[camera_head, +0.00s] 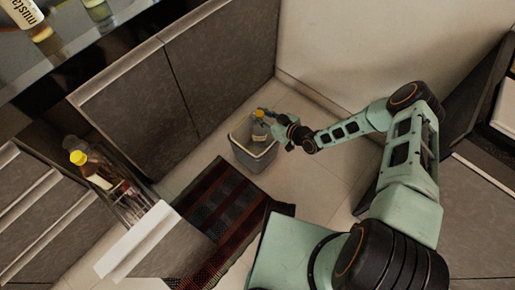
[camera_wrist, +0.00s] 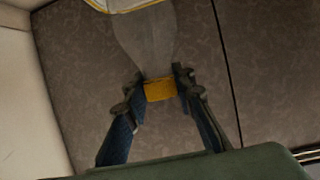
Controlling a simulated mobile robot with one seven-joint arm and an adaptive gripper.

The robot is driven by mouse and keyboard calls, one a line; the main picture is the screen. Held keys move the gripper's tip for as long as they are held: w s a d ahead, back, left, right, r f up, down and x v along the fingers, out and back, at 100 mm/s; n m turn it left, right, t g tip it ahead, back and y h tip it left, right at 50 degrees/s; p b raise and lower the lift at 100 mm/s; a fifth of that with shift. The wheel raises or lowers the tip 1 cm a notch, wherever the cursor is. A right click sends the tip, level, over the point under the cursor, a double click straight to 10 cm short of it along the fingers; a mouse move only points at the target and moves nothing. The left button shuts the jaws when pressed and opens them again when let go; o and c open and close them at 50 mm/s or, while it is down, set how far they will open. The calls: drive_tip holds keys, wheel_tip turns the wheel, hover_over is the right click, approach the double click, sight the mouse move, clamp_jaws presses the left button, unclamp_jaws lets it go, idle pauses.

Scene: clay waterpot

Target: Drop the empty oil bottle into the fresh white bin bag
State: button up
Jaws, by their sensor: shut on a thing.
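The oil bottle (camera_head: 260,129), clear with a yellow cap, is at the bin's opening in the head view. My gripper (camera_head: 274,121) reaches in from the right and is shut on it near the cap. In the wrist view the bottle (camera_wrist: 147,38) widens away from the yellow cap (camera_wrist: 160,90), which sits between my fingertips (camera_wrist: 159,84). A white patch with a yellow edge shows at the top there, perhaps its label. The grey bin (camera_head: 253,160) stands on the floor with a pale rim or liner; I cannot tell the bottle's depth in it.
Dark cabinet fronts (camera_head: 215,75) stand behind the bin and a pale wall (camera_head: 335,55) to the right. A dark red patterned rug (camera_head: 225,205) lies in front. At left an open pull-out rack (camera_head: 125,200) holds bottles. The tiled floor right of the bin is clear.

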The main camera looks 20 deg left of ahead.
drive_tip(key=shift+f+b, duration=0.4)
drive_tip(key=shift+f, duration=0.85)
drive_tip(key=o, duration=1.2)
drive_tip(key=shift+d, duration=0.1)
drive_tip(key=v, duration=1.2)
drive_tip(key=shift+r, duration=0.15)
